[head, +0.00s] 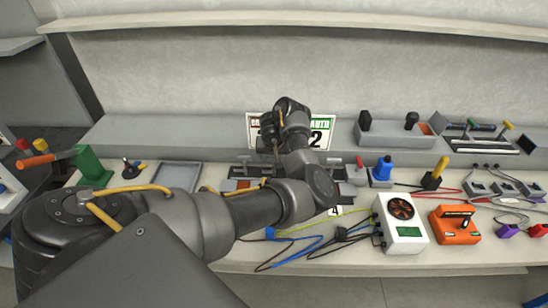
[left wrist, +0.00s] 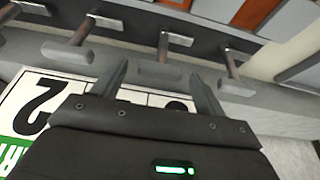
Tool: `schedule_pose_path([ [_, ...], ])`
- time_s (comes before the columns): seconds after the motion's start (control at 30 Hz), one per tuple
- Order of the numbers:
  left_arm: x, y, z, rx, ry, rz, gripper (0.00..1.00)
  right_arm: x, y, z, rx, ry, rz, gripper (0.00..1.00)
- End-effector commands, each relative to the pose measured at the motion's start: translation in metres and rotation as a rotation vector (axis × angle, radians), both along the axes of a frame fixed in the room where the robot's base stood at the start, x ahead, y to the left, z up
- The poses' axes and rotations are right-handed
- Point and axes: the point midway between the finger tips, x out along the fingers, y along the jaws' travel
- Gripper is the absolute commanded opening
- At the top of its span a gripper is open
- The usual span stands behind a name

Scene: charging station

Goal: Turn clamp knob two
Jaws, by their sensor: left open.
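My left gripper (left wrist: 159,70) is open in the left wrist view. Its two fingers stand on either side of a grey T-shaped clamp knob (left wrist: 155,76). Contact between fingers and knob cannot be told. Another clamp knob (left wrist: 68,52) is to the left, and one (left wrist: 237,90) is to the right of the fingers. Which knob is number two cannot be read from the knobs. In the head view my left arm reaches across the bench and hides most of the clamp row and the fingertips. My right gripper is not in view.
A sign with a 2 (head: 322,132) stands behind my wrist. To the right on the bench are a white meter box (head: 401,235), an orange device (head: 455,225) and a blue-topped part (head: 383,168). Thin cables (head: 300,250) lie in front. An empty tray (head: 176,176) is at left.

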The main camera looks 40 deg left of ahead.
Motion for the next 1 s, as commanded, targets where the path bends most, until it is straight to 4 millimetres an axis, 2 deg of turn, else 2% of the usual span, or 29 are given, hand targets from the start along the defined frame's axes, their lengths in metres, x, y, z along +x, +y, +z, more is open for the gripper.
schedule_pose_path([
  [0.13,-0.0001,0.0001,0.0003,0.0,0.0,0.0,0.73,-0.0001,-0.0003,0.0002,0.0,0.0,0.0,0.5],
  [0.4,-0.0001,-0.0001,0.0004,0.0,0.0,0.0,0.37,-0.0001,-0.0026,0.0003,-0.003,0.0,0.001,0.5],
  [0.5,-0.0001,-0.0002,0.0004,0.0,0.0,0.0,0.28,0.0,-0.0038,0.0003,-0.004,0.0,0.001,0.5],
  [0.77,0.0002,-0.001,0.0007,0.0,0.001,0.034,0.28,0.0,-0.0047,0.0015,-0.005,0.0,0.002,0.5],
  [1.0,0.0014,-0.0024,0.0011,-0.001,0.001,0.168,0.28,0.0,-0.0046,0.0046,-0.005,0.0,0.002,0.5],
])
